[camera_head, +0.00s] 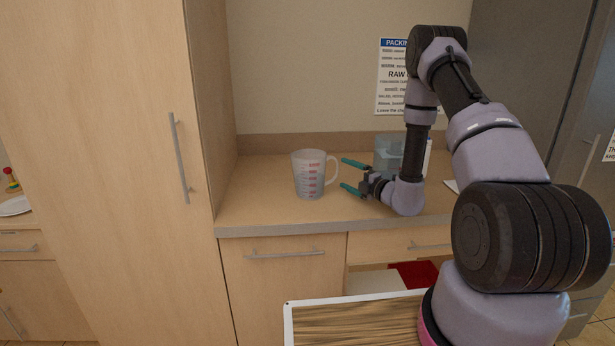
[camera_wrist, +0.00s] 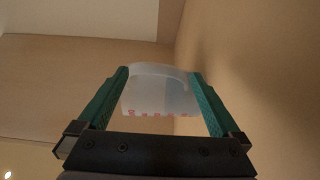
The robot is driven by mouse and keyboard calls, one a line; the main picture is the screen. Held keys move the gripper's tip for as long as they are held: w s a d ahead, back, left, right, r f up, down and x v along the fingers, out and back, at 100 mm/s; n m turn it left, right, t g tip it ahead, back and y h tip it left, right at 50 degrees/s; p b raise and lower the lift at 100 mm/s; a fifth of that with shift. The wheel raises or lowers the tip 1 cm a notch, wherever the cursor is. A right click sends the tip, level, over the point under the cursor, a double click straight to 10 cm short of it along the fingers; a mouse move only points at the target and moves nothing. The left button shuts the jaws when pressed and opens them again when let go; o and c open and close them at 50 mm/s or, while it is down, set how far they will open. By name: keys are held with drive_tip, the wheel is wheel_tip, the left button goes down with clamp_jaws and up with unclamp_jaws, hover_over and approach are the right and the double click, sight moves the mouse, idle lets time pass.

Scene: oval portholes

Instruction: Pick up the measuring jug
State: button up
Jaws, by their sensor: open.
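The measuring jug (camera_head: 309,174) is a translucent cup with red markings and a handle on its right side. It stands upright on the wooden counter in the head view. My gripper (camera_head: 348,176) is open just to the right of the jug, with its teal fingers pointing left at the handle side. In the wrist view the jug (camera_wrist: 158,92) shows between the two open fingers of my gripper (camera_wrist: 160,85). Whether the fingers touch the jug cannot be told.
The counter (camera_head: 270,205) has free room in front of and left of the jug. A tall wooden cabinet (camera_head: 110,150) stands at the left. A bluish clear container (camera_head: 388,152) stands behind my gripper. A sign (camera_head: 392,85) hangs on the wall.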

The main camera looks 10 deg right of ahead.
drive_tip(key=shift+x, duration=3)
drive_tip(key=shift+a+r, duration=0.1)
drive_tip(key=shift+r, duration=0.15)
clamp_jaws()
